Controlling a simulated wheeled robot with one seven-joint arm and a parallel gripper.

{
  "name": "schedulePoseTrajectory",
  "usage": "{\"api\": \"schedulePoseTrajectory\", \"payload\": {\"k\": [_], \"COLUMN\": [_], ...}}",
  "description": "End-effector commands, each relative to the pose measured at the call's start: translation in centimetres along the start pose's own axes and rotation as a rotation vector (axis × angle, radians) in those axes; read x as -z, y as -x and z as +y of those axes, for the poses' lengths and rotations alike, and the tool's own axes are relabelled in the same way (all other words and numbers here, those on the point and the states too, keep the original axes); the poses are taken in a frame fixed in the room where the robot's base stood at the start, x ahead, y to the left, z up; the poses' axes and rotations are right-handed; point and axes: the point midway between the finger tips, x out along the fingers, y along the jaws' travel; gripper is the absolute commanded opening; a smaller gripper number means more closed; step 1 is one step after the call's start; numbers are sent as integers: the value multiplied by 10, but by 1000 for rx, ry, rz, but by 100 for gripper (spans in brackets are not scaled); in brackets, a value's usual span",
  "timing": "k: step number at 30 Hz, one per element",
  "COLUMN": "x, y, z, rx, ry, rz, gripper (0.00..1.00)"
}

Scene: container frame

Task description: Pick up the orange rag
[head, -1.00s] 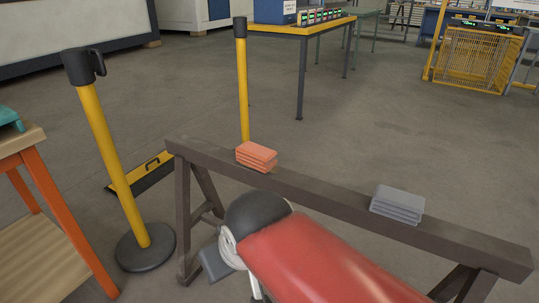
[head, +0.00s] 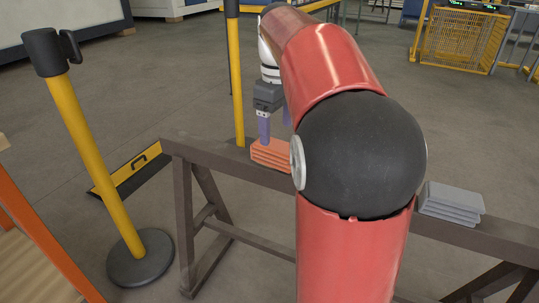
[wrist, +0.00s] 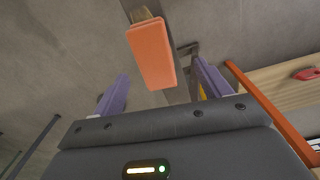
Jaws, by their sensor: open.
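The orange rag (head: 270,153) is a folded stack lying on the top beam of a dark wooden sawhorse (head: 215,156). My gripper (head: 273,128) is open and points down, close above the rag in the head view. In the wrist view the orange rag (wrist: 151,52) shows ahead of the gap between my two purple fingers (wrist: 160,88), nearer the right finger, and nothing is held. My red arm hides the right part of the rag in the head view. I cannot tell whether a finger touches it.
A folded grey rag (head: 452,203) lies farther right on the same beam. Yellow posts stand left (head: 95,165) and just behind the beam (head: 235,80). An orange-legged table (head: 40,235) is at the left edge. Open floor lies behind the sawhorse.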

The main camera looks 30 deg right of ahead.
Motion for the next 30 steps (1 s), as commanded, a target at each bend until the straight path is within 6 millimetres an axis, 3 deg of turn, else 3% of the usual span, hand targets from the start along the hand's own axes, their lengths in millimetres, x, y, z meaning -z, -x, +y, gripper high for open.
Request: {"api": "schedulePoseTrajectory", "payload": {"k": [4,20,30], "x": [3,7,7], "y": [-8,-76,-80], "z": [11,10,10], "rx": [14,14,13], "ry": [28,30,29], "rz": [-18,-19,-17], "gripper": [76,76,74]}}
